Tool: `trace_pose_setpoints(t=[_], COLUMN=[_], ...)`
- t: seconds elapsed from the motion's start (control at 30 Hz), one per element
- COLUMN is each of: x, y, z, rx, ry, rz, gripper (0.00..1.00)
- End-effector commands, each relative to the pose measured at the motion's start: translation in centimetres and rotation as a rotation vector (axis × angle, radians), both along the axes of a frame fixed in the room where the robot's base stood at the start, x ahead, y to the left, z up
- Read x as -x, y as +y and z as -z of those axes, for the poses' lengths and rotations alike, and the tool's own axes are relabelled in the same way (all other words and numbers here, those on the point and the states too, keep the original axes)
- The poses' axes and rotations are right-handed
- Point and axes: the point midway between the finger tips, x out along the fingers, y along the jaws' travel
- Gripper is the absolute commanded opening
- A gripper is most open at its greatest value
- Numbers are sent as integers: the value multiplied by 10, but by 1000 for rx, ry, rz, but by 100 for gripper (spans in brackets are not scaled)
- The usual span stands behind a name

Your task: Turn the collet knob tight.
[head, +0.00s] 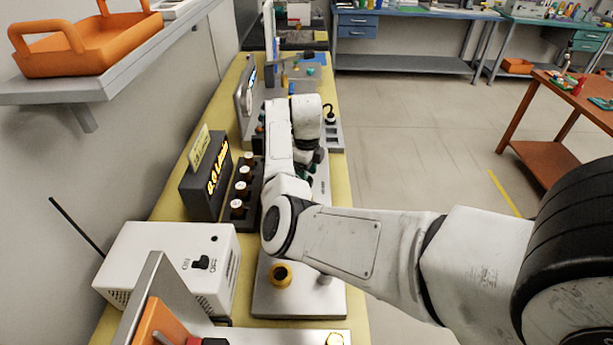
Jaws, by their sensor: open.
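My gripper (317,158) is in the head view over the middle of the long yellow bench, pointing down from my white wrist. It is open; its fingers are small and partly covered by my own arm. I cannot pick out the collet knob with certainty. Dark and teal parts of a device show just under and beside my gripper, largely hidden by the arm. Whether the gripper touches any of them cannot be told.
A white switch box (175,262) is at the near left. An orange tray (85,45) sits on a wall shelf (140,62).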

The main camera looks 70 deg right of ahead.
Motion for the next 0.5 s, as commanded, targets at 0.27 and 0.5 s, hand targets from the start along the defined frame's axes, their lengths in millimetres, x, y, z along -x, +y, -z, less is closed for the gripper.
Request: trace_pose_setpoints(t=[0.27, 0.5], x=[-1, -1], y=[0, 0], z=[-52, -87], rx=[3, 1], ry=[-4, -2], rz=[1, 0], gripper=[66, 66])
